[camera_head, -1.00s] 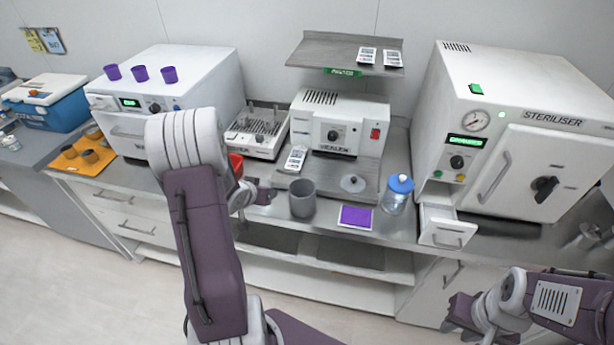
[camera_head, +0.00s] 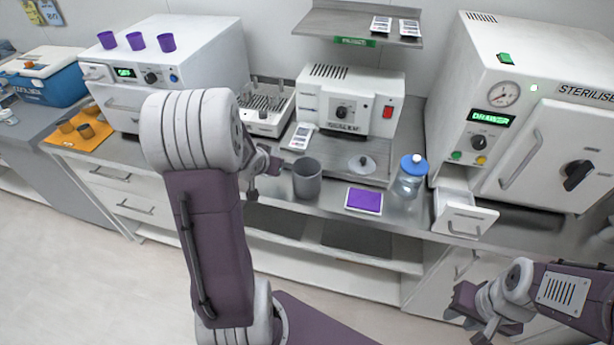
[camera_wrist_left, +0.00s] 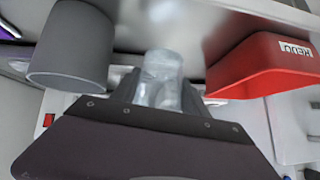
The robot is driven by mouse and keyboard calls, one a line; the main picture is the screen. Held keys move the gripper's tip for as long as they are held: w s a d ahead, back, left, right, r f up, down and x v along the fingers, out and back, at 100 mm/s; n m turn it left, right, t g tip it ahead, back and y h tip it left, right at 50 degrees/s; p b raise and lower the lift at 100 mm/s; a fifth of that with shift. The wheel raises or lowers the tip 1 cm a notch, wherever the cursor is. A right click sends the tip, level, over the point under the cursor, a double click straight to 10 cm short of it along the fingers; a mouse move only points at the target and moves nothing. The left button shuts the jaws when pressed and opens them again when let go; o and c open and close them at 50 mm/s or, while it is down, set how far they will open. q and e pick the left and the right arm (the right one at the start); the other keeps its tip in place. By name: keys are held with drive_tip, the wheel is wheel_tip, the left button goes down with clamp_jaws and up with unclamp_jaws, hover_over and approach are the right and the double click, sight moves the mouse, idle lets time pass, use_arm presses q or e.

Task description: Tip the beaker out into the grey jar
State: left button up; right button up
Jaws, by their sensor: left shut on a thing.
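The grey jar (camera_head: 307,181) stands upright and open on the metal counter, in front of the sealer. In the left wrist view the jar (camera_wrist_left: 70,48) is at the upper left, beside my gripper. My left gripper (camera_wrist_left: 158,95) is shut on the clear beaker (camera_wrist_left: 162,70), just to the side of the jar and apart from it. In the head view my left gripper (camera_head: 262,170) is partly hidden by my arm, and the beaker cannot be made out. The beaker's contents and tilt are unclear. My right gripper (camera_head: 472,312) is open and empty at the lower right.
A red bin (camera_wrist_left: 262,65) is on the other side of the beaker in the wrist view. A purple-screened pad (camera_head: 364,201), a blue-lidded bottle (camera_head: 411,176) and an open drawer (camera_head: 466,216) are right of the jar.

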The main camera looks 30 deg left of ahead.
sight(278, 153)
use_arm(q)
drive_tip(key=shift+w+d+r+m+y+b, duration=0.35)
drive_tip(key=shift+d+r+y+b, duration=0.5)
drive_tip(key=shift+b, duration=2.2)
drive_tip(key=shift+w+d+r+m+y+b, duration=0.1)
drive_tip(key=shift+d+r+m+y+b, duration=0.7)
drive_tip(key=shift+b, duration=2.25)
drive_tip(key=r+m+y+b, duration=0.1)
drive_tip(key=y, duration=0.1)
drive_tip(key=d+r+m+y+b, duration=0.1)
drive_tip(key=r+y+b, duration=0.1)
drive_tip(key=shift+w+d+r+b, duration=0.1)
drive_tip(key=shift+d+r+b, duration=0.1)
drive_tip(key=shift+b, duration=0.1)
drive_tip(key=shift+r+m+y, duration=0.15)
drive_tip(key=shift+m+y, duration=0.1)
drive_tip(key=shift+y, duration=0.2)
drive_tip(key=shift+w+d+f+m+y+b, duration=0.15)
drive_tip(key=shift+f+m+y+b, duration=0.2)
drive_tip(key=shift+m+y+b, duration=0.2)
drive_tip(key=shift+f, duration=0.1)
drive_tip(key=shift+w+d+r+m+y, duration=0.1)
drive_tip(key=shift+d+r+m+y, duration=0.2)
drive_tip(key=shift+d+m+y, duration=0.35)
